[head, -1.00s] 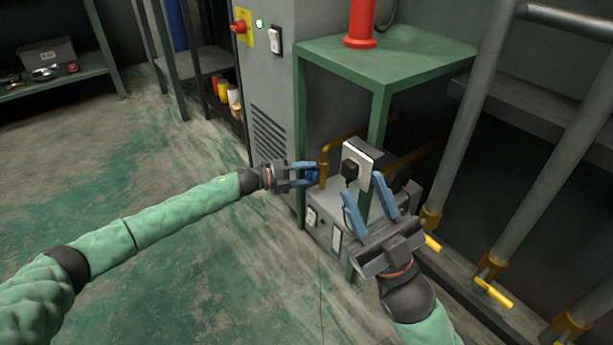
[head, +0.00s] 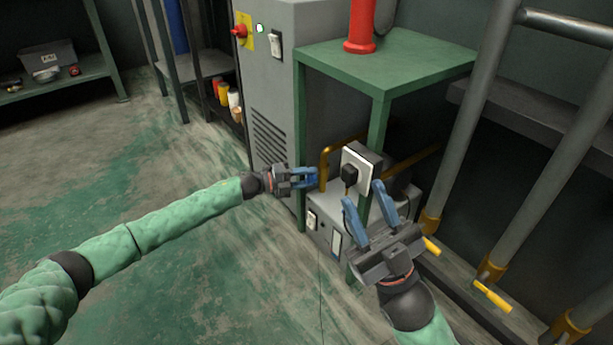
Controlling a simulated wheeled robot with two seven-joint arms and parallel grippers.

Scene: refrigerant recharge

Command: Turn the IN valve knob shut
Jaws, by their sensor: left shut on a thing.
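The blue IN valve knob (head: 312,177) sits on the side of the grey machine (head: 322,208) under the green table, by a brass pipe. My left gripper (head: 308,177) reaches it from the left and is shut on it; its fingers hide most of the knob. My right gripper (head: 366,202) is open and empty, its fingers pointing up in front of the machine. Any marking on the knob is too small to read.
A socket box (head: 358,165) with a black plug stands just above my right gripper. The green table (head: 388,62) with a red cylinder (head: 361,24) is overhead. Brass pipes (head: 325,160) run behind the knob. Thick pipes with yellow valve handles (head: 492,296) stand at right. The floor at left is clear.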

